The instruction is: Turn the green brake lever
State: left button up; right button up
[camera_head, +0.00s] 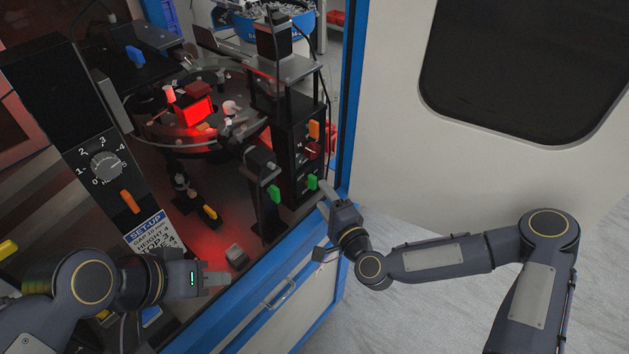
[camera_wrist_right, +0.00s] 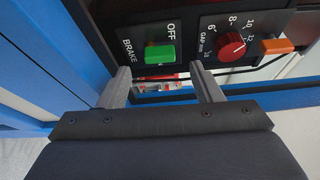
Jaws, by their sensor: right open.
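The green brake lever (camera_wrist_right: 159,54) sits on a black panel marked BRAKE and OFF in the right wrist view. It lies level in that view, below the word OFF. In the head view the lever (camera_head: 312,182) is low on the black column, just beyond my right gripper. My right gripper (camera_wrist_right: 158,78) is open and empty; its two fingers are on either side below the lever, apart from it. In the head view the right gripper (camera_head: 323,197) is at the machine's blue frame edge. My left gripper (camera_head: 222,279) is over the front left of the machine; its finger gap is unclear.
A red gap knob (camera_wrist_right: 231,47) and an orange lever (camera_wrist_right: 277,46) are right of the brake lever. Another green lever (camera_head: 275,194) is on a nearby black post. The blue frame (camera_head: 262,300) edges the machine; a round table (camera_head: 165,140) stands behind.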

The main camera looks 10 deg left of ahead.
aim_at(315, 185)
jog(key=p+x, duration=0.1)
jog(key=x, duration=0.4)
jog(key=shift+w+a, duration=0.1)
jog(key=c, duration=1)
